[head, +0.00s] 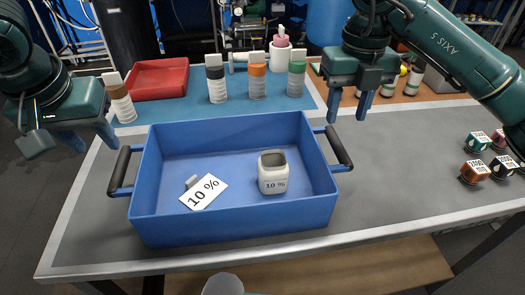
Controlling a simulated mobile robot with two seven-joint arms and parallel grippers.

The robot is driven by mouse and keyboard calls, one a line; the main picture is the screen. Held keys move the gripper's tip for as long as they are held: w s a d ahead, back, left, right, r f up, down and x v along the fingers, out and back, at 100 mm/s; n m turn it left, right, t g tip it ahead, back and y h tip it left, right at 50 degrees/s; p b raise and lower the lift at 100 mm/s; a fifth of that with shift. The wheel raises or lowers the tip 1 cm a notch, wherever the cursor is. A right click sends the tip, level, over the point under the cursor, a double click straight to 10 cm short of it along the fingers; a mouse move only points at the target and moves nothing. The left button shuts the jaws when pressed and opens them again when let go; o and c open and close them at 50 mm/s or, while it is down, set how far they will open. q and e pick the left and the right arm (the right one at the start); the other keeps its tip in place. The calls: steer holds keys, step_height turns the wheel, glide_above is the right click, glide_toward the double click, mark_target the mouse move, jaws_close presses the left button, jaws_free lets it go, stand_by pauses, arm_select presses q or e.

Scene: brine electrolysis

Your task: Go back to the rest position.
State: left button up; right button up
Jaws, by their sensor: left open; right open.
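My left gripper (55,143) is open and empty at the left, beside the blue bin's left handle. My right gripper (348,110) is open and empty, pointing down above the table just behind the bin's right handle. The blue bin (240,226) stands on the grey table. In it are a white open container (273,176) labelled "10 %" and a white card (203,192) reading "10 %", with a small grey piece (191,182) at the card's edge.
A red tray (158,80) and several capped bottles, among them an orange-capped one (257,82), stand on a blue mat (180,110) behind the bin. The grey table (410,150) is clear between bin and jars.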

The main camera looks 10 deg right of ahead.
steer(key=shift+r, duration=0.8)
